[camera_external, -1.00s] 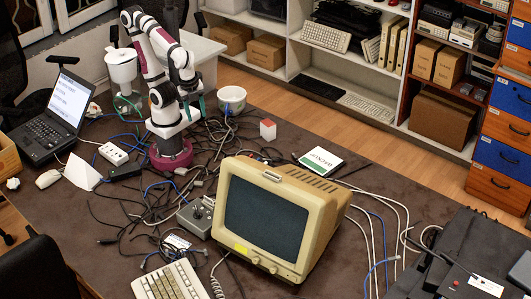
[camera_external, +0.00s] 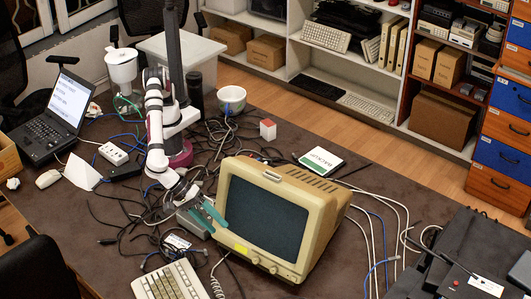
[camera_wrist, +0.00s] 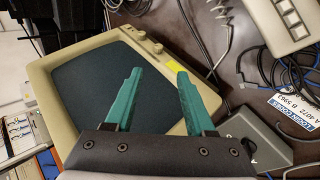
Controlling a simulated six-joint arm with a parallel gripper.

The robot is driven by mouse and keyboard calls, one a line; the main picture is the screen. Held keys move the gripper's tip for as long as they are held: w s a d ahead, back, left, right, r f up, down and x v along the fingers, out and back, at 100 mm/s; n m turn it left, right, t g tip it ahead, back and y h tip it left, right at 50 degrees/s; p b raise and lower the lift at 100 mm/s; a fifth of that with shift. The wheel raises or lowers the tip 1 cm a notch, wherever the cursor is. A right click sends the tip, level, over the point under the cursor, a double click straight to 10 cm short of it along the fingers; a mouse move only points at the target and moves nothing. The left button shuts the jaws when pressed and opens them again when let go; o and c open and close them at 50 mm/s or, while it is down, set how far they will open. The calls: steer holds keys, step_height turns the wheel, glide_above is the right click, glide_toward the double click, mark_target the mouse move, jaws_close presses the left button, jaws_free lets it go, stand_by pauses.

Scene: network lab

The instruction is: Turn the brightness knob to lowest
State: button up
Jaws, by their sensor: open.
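A beige CRT monitor (camera_external: 318,208) stands on the dark table, its dark screen facing the front left. A row of small knobs (camera_external: 272,268) sits on its lower front bezel; which one is for brightness cannot be told. The knobs (camera_wrist: 142,36) also show in the wrist view, beyond the fingertips, next to a yellow sticker (camera_wrist: 173,64). My gripper (camera_external: 222,223) has teal fingers and is at the left side of the screen, apart from the knobs. In the wrist view my gripper (camera_wrist: 160,73) is open and empty, its fingers over the screen's edge and the lower bezel.
A beige keyboard (camera_external: 172,283) is at the front edge of the table. Cables spread around the monitor's left side. A book (camera_external: 320,161) and a small red-and-white block (camera_external: 267,129) lie behind it.

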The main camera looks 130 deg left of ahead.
mark_target(253, 260)
steer(key=x, duration=1.5)
steer(key=shift+w+a+r, duration=0.1)
steer(key=shift+r, duration=0.1)
jaws_close()
